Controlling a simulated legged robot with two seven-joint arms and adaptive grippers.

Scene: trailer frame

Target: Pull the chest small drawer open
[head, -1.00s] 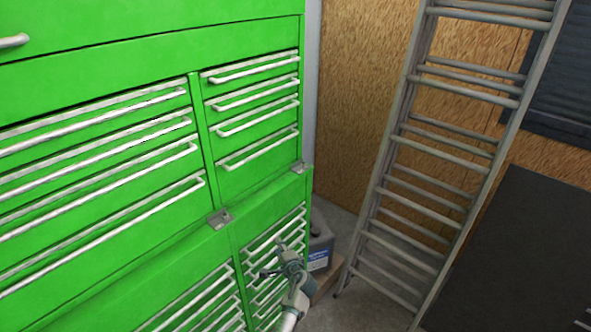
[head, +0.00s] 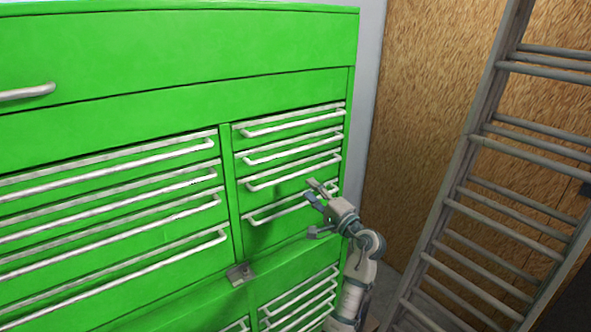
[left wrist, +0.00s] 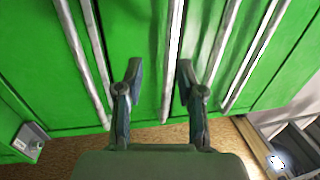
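The green chest (head: 180,50) fills the left of the head view. Its small drawers, with pale bar handles, are stacked in the right column; all look closed. My left gripper (head: 313,209) is open in front of the right end of the lowest upper small drawer, whose handle (head: 270,213) is partly hidden behind it. In the left wrist view my left gripper (left wrist: 159,75) has its two fingers apart, with a handle bar (left wrist: 172,55) running between them. I cannot tell whether the fingers touch it. My right gripper is not in view.
Wider drawers (head: 110,195) lie left of the small ones, and a lower drawer section (head: 300,297) lies beneath. A metal latch (head: 239,274) sits on the ledge. A ladder (head: 470,180) leans at the right before a wooden wall (head: 425,110).

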